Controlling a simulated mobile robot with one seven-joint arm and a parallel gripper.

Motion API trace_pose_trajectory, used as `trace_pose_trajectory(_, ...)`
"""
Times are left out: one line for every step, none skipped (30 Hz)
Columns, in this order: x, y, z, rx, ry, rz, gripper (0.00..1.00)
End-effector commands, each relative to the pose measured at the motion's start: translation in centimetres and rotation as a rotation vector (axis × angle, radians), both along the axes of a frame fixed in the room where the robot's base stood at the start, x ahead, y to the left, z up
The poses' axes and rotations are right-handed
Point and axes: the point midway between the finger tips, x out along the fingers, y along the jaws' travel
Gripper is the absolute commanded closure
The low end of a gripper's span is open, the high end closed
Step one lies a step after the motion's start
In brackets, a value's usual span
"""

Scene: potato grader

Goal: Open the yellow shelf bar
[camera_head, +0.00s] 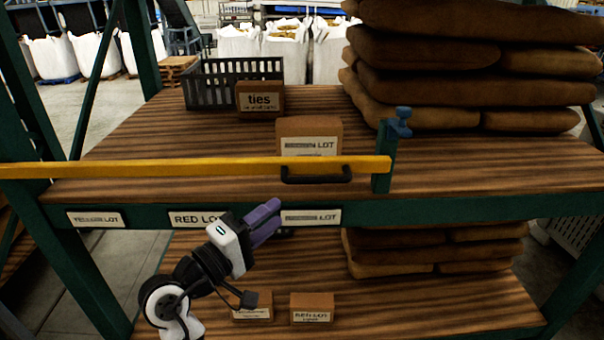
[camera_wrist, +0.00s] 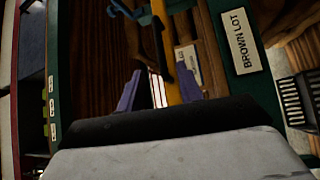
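The yellow shelf bar (camera_head: 200,167) runs level across the front of the upper shelf, from the left picture edge to a green post (camera_head: 382,160). A black handle (camera_head: 317,178) is fixed to the bar near its right end. A blue knob (camera_head: 400,118) tops the post. My gripper (camera_head: 276,217) is below and left of the handle, in front of the shelf edge. In the wrist view, its purple fingers (camera_wrist: 159,72) are apart, with the yellow bar (camera_wrist: 172,60) seen beyond them. Nothing shows as held.
The upper shelf (camera_head: 190,130) bears a "ties" box (camera_head: 260,97), a black crate (camera_head: 207,90), a lot box (camera_head: 309,135) and stacked brown sacks (camera_head: 430,90). The labelled green shelf edge (camera_head: 450,208) lies close to my gripper. Small boxes and sacks sit on the lower shelf.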

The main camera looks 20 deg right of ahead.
Motion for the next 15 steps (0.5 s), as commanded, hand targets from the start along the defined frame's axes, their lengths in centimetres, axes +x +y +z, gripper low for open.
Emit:
trace_pose_trajectory(0.0,-0.4,0.0,0.0,0.004,-0.011,0.64)
trace_pose_trajectory(0.1,-0.7,0.1,0.0,0.006,-0.014,0.64)
trace_pose_trajectory(0.3,-1.0,0.2,0.0,0.005,-0.013,0.64)
trace_pose_trajectory(0.5,-1.4,0.3,0.0,0.005,-0.013,0.64)
trace_pose_trajectory(0.7,-1.8,0.4,0.001,0.004,-0.012,0.64)
trace_pose_trajectory(1.0,-2.4,0.5,0.0,0.003,-0.013,0.64)
trace_pose_trajectory(1.2,-2.9,0.6,0.001,0.003,-0.012,0.64)
trace_pose_trajectory(1.6,-3.5,0.7,0.001,0.004,-0.013,0.64)
trace_pose_trajectory(2.0,-4.2,0.8,0.0,0.004,-0.012,0.64)
trace_pose_trajectory(2.3,-4.8,0.9,0.001,0.004,-0.013,0.64)
trace_pose_trajectory(2.6,-5.4,1.0,0.001,0.003,-0.012,0.64)
trace_pose_trajectory(3.1,-6.1,1.2,0.0,0.003,-0.011,0.64)
trace_pose_trajectory(3.4,-6.7,1.3,0.001,0.003,-0.011,0.64)
trace_pose_trajectory(3.6,-7.3,1.4,0.001,0.001,-0.01,0.64)
trace_pose_trajectory(4.0,-8.0,1.5,0.001,0.002,-0.011,0.64)
